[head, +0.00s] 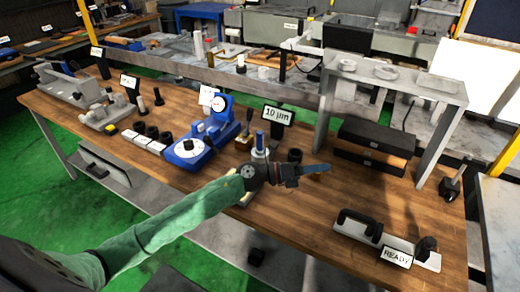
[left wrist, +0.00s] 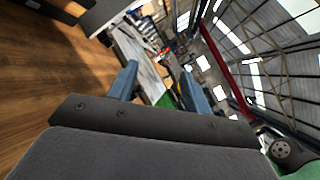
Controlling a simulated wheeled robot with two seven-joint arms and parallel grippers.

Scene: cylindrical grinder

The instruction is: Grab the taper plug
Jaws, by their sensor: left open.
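An upright piece with a blue top and a pale lower part (head: 260,143), which looks like the taper plug, stands on the wooden bench just behind my left wrist. Its foot is partly hidden by my arm. My left gripper (head: 318,168) is over the bench, to the right of and nearer than this piece, with its blue fingers pointing right. In the left wrist view the two fingers of my left gripper (left wrist: 157,84) are apart with nothing held between them. The plug cannot be made out in that view. My right gripper is not in view.
A blue dial gauge stand (head: 190,148) and a "10 µm" sign (head: 278,115) stand left of and behind the plug. Dark blocks (head: 375,145) lie under a grey bridge (head: 395,82). A plate with a "READY" sign (head: 396,257) lies at the front right. Bare wood (head: 300,215) is in front.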

